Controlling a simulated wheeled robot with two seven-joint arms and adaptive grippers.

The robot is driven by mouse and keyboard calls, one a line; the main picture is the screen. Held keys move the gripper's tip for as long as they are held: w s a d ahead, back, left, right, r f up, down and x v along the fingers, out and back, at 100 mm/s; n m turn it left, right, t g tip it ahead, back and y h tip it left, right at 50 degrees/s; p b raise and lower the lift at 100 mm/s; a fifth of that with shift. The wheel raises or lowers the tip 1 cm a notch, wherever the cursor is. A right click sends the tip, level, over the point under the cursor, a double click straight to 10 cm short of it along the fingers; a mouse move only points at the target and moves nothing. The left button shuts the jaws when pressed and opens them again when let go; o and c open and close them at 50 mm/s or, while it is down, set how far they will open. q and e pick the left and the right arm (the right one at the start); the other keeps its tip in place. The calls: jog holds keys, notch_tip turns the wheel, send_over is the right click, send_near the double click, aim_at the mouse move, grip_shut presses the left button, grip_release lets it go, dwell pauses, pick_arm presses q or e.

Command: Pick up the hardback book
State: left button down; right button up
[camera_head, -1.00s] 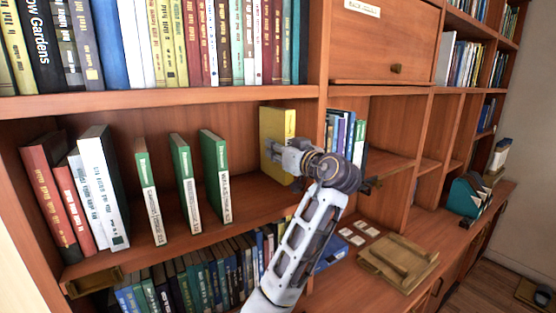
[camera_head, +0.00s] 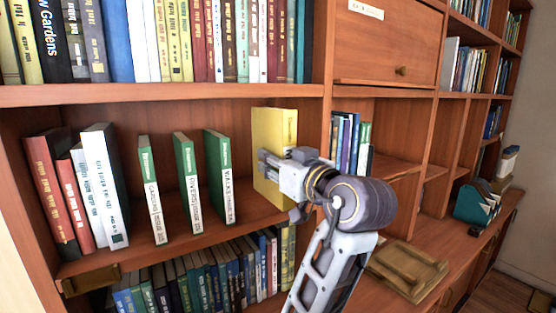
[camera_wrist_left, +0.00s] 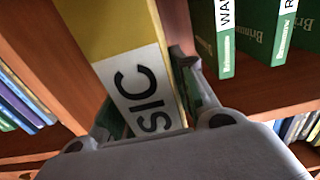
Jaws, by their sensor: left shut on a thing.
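The hardback book is yellow (camera_head: 275,128) and stands upright on the middle shelf, to the right of the green books. In the left wrist view its spine (camera_wrist_left: 140,92) carries a white label with large dark letters ending in "SIC". My left gripper (camera_head: 270,165) reaches it from the front right. The gripper is shut on the book, with a finger on either side of the spine in the left wrist view (camera_wrist_left: 148,125). Part of the book's lower edge is hidden behind the gripper. My right gripper is not in view.
Three green books (camera_head: 187,180) stand apart to the left, beside white and red books (camera_head: 52,195). A shelf divider (camera_head: 322,120) rises close to the right of the yellow book. A full row of books (camera_head: 215,275) fills the shelf below. A wooden tray (camera_head: 408,270) lies on the counter at right.

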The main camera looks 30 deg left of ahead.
pick_arm(q)
jog(key=s, duration=0.1)
jog(key=s+d, duration=0.1)
jog(key=s, duration=0.1)
jog(key=s+d, duration=0.1)
jog(key=s, duration=0.1)
jog(key=shift+b, duration=0.4)
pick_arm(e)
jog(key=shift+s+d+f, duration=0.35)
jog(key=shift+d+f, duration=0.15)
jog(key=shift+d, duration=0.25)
pick_arm(q)
jog(key=shift+a, duration=0.1)
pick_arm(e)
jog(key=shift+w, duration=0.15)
